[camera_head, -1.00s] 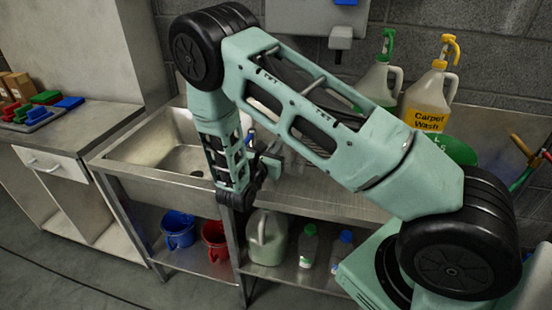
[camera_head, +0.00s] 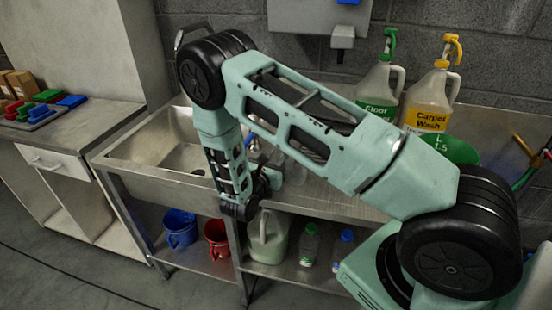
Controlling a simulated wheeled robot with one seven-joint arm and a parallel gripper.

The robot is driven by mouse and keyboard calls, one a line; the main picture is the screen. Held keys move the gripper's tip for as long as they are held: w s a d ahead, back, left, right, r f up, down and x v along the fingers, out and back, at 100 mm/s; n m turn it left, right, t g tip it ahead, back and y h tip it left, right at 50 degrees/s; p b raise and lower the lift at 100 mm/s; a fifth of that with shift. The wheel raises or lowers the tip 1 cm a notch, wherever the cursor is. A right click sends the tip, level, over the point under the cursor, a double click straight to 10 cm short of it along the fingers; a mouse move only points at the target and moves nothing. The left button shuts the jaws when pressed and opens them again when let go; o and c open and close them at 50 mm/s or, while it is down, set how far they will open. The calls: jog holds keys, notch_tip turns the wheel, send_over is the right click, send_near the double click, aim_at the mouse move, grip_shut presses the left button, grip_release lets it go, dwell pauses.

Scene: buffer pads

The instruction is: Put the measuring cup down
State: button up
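My gripper (camera_head: 268,172) is at the end of my bent arm, over the counter between the sink and the bottles. My wrist hides most of its fingers, so I cannot tell whether it is open or shut. Clear, see-through shapes (camera_head: 296,168) show just right of the gripper; I cannot tell whether one is the measuring cup or whether it is held. A green container (camera_head: 457,150) with "1.5" on it stands at the right on the counter, partly hidden by my arm. A blue jug (camera_head: 180,229) and a red jug (camera_head: 217,239) stand on the lower shelf.
The metal sink (camera_head: 150,150) is left of the gripper. A floor cleaner bottle (camera_head: 379,90) and a yellow Carpet Wash bottle (camera_head: 430,103) stand at the back right. A pale jug (camera_head: 268,240) and small bottles are on the lower shelf. Bare counter (camera_head: 335,203) shows below my arm.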

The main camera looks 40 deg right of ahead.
jog(key=shift+r, duration=0.1)
jog(key=b+v, duration=0.3)
jog(key=v, duration=0.8)
jog(key=shift+s+a, duration=0.15)
jog(key=shift+a, duration=0.1)
jog(key=shift+s+a+r, duration=0.1)
jog(key=shift+s+a, duration=0.05)
jog(key=shift+s, duration=0.05)
jog(key=s+a+r+m+g+y, duration=0.2)
jog(key=s+r+m+g+y, duration=0.15)
jog(key=s, duration=0.25)
jog(key=s+a+r+m+g+y, duration=0.1)
jog(key=s+r+m+g+y, duration=0.1)
jog(key=s+m+g, duration=0.35)
jog(key=s+a+r+m+y, duration=0.6)
jog(key=s+a+r+y, duration=0.2)
jog(key=s+a+y, duration=0.3)
jog(key=s+a, duration=0.2)
jog(key=shift+a+m+t, duration=0.3)
jog(key=shift+m+t, duration=0.1)
